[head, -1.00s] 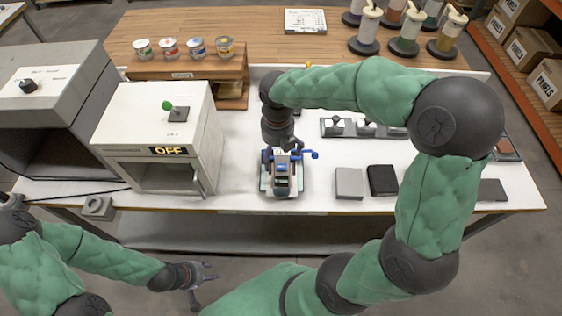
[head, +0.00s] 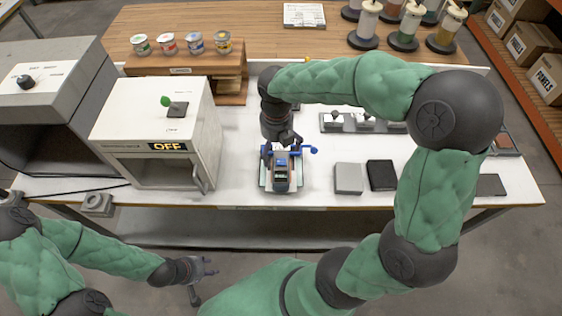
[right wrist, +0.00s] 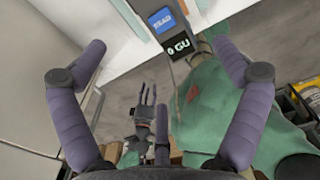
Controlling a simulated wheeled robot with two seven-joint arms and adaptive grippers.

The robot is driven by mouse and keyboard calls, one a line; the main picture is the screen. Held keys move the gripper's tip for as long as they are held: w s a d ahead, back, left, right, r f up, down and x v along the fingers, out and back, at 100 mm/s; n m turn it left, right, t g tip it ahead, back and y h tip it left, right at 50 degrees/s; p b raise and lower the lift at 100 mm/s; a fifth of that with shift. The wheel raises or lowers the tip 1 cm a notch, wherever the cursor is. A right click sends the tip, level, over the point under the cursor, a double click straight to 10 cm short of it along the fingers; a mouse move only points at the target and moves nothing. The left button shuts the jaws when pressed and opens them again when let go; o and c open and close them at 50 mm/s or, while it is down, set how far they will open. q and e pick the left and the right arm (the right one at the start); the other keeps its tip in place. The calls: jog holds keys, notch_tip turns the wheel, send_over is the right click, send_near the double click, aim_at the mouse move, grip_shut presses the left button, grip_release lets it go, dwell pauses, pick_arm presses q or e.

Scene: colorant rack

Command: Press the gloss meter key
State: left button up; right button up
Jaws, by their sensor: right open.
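The gloss meter (head: 281,180) is a small grey device with blue parts, standing near the front edge of the white bench. In the right wrist view its blue READ key (right wrist: 163,20) and dark display (right wrist: 180,46) reading "0 GU" show at the top. My right gripper (head: 284,146) is over the back of the meter; its spread, empty fingers lie either side of the key in the right wrist view (right wrist: 160,48). I cannot tell whether it touches the meter. My left gripper (head: 207,275) hangs empty below the bench front, fingers apart.
A white box (head: 140,110) with an OFF sign stands left of the meter. A grey block (head: 348,178) and a black block (head: 382,175) lie to its right. A metal holder (head: 350,122) stands behind them. Paint cans on a wooden stand are at the back left.

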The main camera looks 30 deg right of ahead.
grip_shut()
dwell(0.3)
dwell(1.2)
